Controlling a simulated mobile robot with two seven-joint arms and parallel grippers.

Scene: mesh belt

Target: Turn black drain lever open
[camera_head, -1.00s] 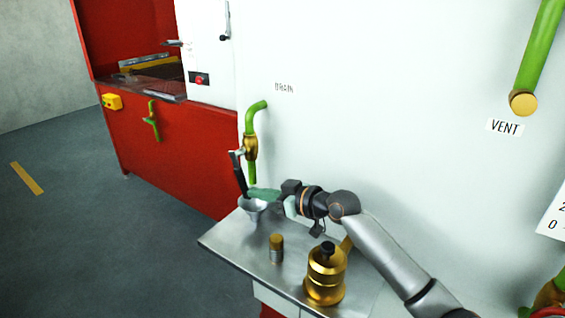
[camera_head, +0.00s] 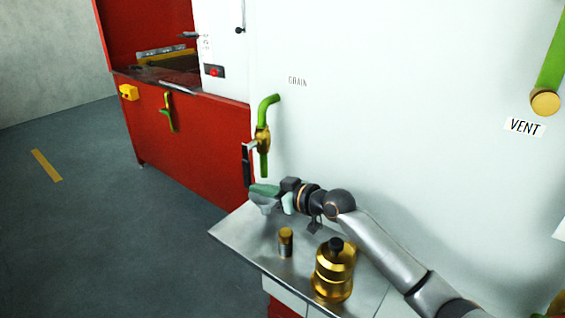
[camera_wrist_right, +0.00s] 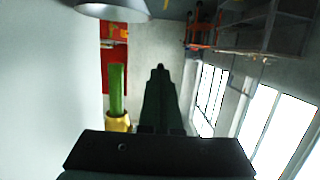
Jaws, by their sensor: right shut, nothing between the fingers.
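The black drain lever (camera_head: 246,166) hangs nearly upright beside the brass valve (camera_head: 262,139) on the green drain pipe (camera_head: 266,108), under the DRAIN label. My right gripper (camera_head: 262,190) is shut and empty, with its fingertips at the lever's lower end. I cannot tell whether they touch it. In the right wrist view the closed fingers (camera_wrist_right: 160,95) point away beside the green pipe end (camera_wrist_right: 116,90) and the brass valve (camera_wrist_right: 118,122). The lever cannot be made out there. My left gripper is out of view.
A funnel (camera_head: 262,204) is partly hidden below my right gripper. A metal shelf (camera_head: 240,243) holds a small brass-topped container (camera_head: 286,242) and a brass canister (camera_head: 334,270). The white machine wall (camera_head: 380,130) stands behind; a red cabinet (camera_head: 195,140) is to the left.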

